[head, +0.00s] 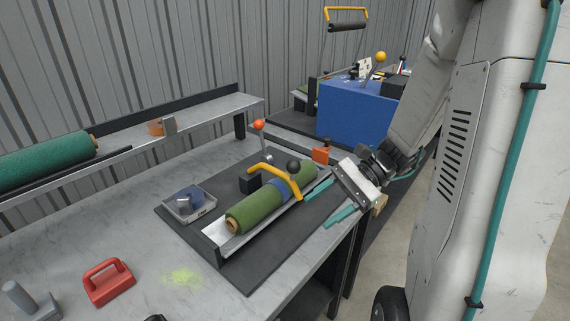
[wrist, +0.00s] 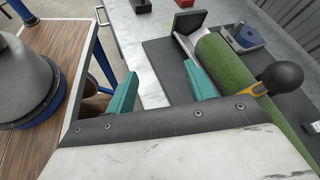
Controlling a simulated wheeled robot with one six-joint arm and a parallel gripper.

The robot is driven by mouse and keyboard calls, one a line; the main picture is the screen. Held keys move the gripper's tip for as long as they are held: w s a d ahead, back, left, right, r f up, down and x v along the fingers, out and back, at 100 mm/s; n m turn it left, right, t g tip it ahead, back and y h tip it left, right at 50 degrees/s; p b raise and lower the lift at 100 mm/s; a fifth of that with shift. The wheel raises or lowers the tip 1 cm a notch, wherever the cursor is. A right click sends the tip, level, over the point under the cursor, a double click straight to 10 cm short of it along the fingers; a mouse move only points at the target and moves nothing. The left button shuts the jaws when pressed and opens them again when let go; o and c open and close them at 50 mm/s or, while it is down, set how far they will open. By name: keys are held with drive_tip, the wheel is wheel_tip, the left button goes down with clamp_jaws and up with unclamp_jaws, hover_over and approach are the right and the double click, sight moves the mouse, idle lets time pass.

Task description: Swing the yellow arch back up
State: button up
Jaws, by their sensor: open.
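The yellow arch (head: 268,169) lies low across a green turf roll (head: 250,208) with a blue band, in a metal trough on the bench. A black ball knob (head: 293,166) sits near the arch's bend. My gripper (head: 329,203) is open and empty at the bench's right edge, right of the arch and apart from it. In the wrist view, the open teal fingers (wrist: 160,88) are left of the black knob (wrist: 280,77). A short yellow part of the arch (wrist: 252,89) shows beside the knob over the turf roll (wrist: 225,70); the rest is hidden.
A tray (head: 190,205) lies left of the trough. Another yellow arch (head: 346,12) stands raised at the back near a blue machine (head: 352,110).

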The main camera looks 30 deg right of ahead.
sight(294, 166)
drive_tip(key=w+d+r+m+t+y, duration=0.2)
drive_tip(key=w+d+m+t, duration=0.4)
drive_tip(key=w+m+t, duration=0.25)
drive_tip(key=shift+n+t, duration=0.25)
drive_tip(key=shift+n, duration=0.1)
drive_tip(key=x, duration=0.7)
drive_tip(key=shift+w+r, duration=0.15)
drive_tip(key=shift+w, duration=0.35)
